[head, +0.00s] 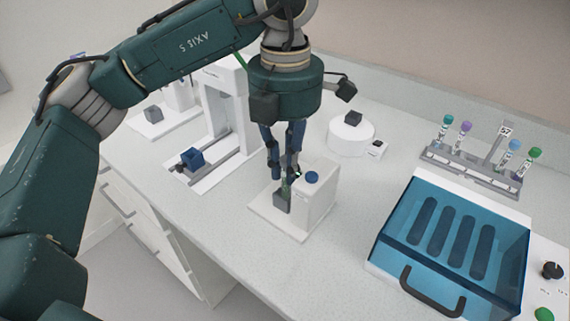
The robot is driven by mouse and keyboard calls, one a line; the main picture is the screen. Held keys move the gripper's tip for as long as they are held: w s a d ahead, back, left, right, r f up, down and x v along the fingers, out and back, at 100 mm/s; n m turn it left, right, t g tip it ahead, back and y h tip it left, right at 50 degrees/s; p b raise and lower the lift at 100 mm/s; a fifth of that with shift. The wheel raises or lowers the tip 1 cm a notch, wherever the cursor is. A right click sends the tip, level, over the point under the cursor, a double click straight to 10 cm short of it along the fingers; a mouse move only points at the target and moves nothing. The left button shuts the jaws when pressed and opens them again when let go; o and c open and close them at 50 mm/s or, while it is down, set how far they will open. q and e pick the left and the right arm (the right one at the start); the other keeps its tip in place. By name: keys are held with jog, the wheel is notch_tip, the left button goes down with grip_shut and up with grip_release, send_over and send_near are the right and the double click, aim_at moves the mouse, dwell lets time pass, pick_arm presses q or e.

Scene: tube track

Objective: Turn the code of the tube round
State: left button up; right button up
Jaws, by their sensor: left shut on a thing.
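My left gripper (283,172) points down from above at a small white station (317,196) with a blue button (312,177) on top. Its fingers are shut on a thin thing, seemingly a tube (286,184), at the front face of the station, just above a dark holder (281,201). The fingers hide most of the tube, and its code cannot be made out. My right gripper is not in view.
A rack (470,170) with several capped tubes stands at the back right. A box with a blue see-through lid (455,235) and dark handle is front right. A round white device (351,136) stands behind the station. A white frame with a blue block (193,159) is left.

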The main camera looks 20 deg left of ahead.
pick_arm(q)
jog(key=n, duration=0.5)
jog(key=shift+f+b, duration=0.1)
jog(key=shift+b, duration=0.25)
jog(key=n, duration=0.5)
jog(key=shift+b, duration=0.35)
jog(key=n, duration=0.4)
jog(key=shift+n+b, duration=0.35)
jog(key=shift+n, duration=0.05)
jog(key=n, duration=0.3)
jog(key=shift+f+b, duration=0.1)
jog(key=shift+b, duration=0.3)
jog(key=o, duration=0.9)
